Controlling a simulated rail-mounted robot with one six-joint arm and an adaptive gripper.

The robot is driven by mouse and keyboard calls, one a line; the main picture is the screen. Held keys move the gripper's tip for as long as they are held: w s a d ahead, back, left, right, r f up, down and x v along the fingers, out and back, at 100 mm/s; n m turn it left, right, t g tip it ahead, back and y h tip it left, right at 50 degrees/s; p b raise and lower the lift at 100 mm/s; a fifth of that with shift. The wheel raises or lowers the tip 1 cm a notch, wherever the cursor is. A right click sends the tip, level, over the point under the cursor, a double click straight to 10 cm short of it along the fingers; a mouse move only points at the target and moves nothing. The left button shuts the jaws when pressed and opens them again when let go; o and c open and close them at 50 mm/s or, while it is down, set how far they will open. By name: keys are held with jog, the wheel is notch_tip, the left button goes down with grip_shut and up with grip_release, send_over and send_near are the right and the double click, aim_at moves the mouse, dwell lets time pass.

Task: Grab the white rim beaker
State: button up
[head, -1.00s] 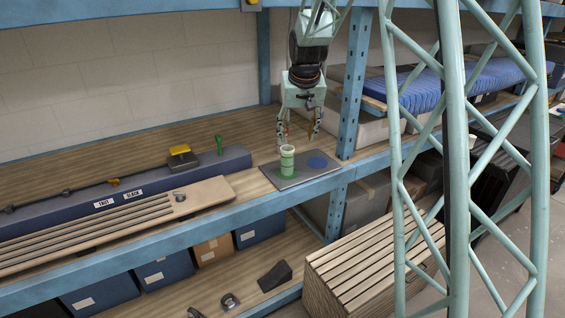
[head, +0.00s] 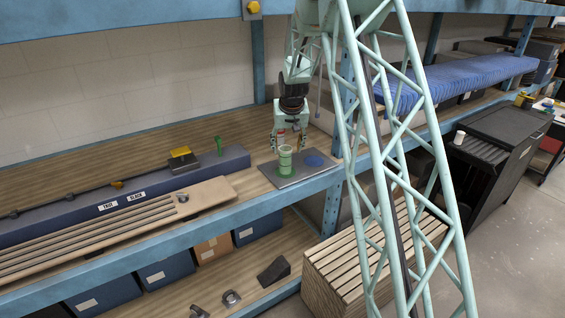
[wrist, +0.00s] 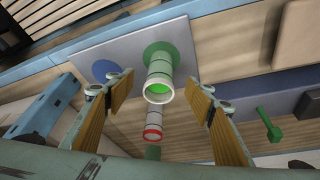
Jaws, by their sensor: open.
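The white rim beaker (head: 285,160) stands upright on a green disc at the left of a grey board (head: 275,179). In the wrist view, the beaker (wrist: 159,78) shows a white rim and green inside. My gripper (head: 289,148) is open and empty just above and behind it in the head view. In the wrist view, the beaker appears between the two spread fingers, with clear gaps on both sides; I cannot tell how deep it sits between them. A red-rimmed cylinder (wrist: 153,126) appears below it in the wrist view.
A blue disc (head: 314,160) lies on the board, right of the beaker. A blue shelf post stands close on the right.

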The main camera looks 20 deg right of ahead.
aim_at(286, 155)
jog(key=shift+w+f, duration=0.1)
jog(key=shift+f, duration=0.05)
dwell(0.3)
jog(key=shift+p+x, duration=0.35)
jog(key=shift+x, duration=3.85)
jog(key=shift+p+x, duration=0.5)
jog(key=shift+x, duration=2.1)
jog(key=shift+w, duration=0.15)
jog(key=shift+c, duration=0.2)
jog(key=c, duration=1)
